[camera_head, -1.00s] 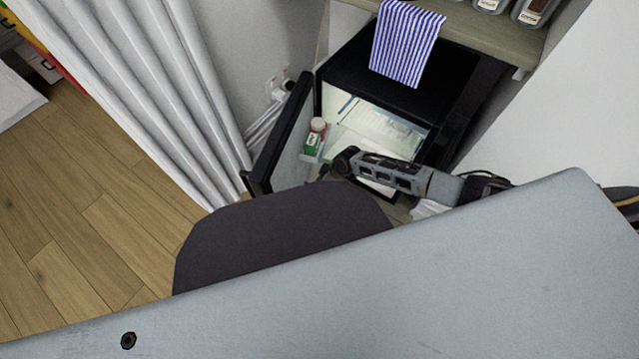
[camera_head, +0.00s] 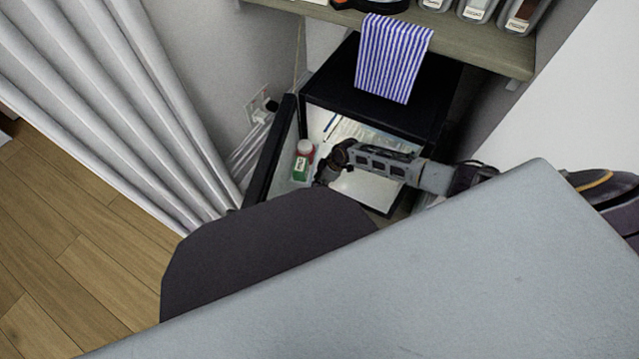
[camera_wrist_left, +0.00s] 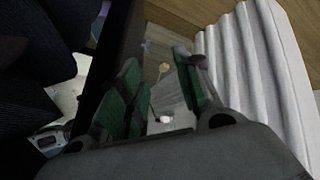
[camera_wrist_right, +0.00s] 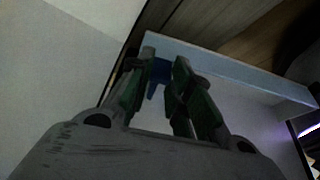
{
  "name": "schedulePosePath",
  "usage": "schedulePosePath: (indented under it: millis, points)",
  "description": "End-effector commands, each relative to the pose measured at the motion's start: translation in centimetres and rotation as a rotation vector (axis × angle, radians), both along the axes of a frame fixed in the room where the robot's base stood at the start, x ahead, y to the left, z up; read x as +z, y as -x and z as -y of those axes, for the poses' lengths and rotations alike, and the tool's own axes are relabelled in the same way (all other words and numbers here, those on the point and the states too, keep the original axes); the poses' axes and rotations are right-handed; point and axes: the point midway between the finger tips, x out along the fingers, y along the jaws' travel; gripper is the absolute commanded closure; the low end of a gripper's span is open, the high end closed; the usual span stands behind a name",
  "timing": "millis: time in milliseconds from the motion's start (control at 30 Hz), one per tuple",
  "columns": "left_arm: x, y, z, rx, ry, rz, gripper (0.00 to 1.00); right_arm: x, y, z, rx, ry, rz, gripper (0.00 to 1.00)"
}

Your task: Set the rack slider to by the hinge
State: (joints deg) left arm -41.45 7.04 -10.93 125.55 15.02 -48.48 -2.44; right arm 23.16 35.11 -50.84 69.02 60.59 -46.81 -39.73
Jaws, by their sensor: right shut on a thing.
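A small black fridge (camera_head: 432,92) stands under a wooden shelf with its door (camera_head: 272,148) open toward the left. A white bottle with a red cap and green label (camera_head: 302,163) stands at the inner side of the door. My right gripper (camera_head: 326,174) is beside the bottle, in front of the lit interior. In the right wrist view its fingers (camera_wrist_right: 164,62) are shut on a blue slider (camera_wrist_right: 159,74), next to a pale rack rail (camera_wrist_right: 235,72). The slider is hidden in the head view. My left gripper (camera_wrist_left: 157,66) shows only in its wrist view, open and empty.
A striped cloth (camera_head: 392,58) hangs over the fridge top from the shelf (camera_head: 475,42), which holds several containers. A white curtain (camera_head: 110,110) is at the left, and a wall socket with a plug (camera_head: 262,104) is behind the door. Wooden floor at lower left is clear.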

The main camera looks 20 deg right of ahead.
Motion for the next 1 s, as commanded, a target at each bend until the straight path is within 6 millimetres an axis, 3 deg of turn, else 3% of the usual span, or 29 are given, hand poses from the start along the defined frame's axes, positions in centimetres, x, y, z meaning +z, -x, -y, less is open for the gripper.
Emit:
schedulePosePath:
  millis: [300, 333, 500, 1000]
  points:
    - [0.05, -0.05, -0.02, 0.001, 0.000, 0.002, 0.66, 0.18, -0.45, 0.32, -0.005, 0.003, 0.008, 1.00]
    - [0.06, -0.06, -0.03, 0.001, 0.000, 0.002, 0.66, 0.18, -0.46, 0.32, -0.005, 0.003, 0.008, 0.78]
    - [0.08, -0.07, -0.05, 0.001, 0.000, 0.002, 0.66, 0.20, -0.45, 0.30, -0.005, 0.002, 0.009, 0.57]
    - [0.32, -0.10, 0.06, 0.000, 0.001, 0.003, 0.66, 0.14, 0.08, -0.08, -0.002, 0.001, 0.004, 0.57]
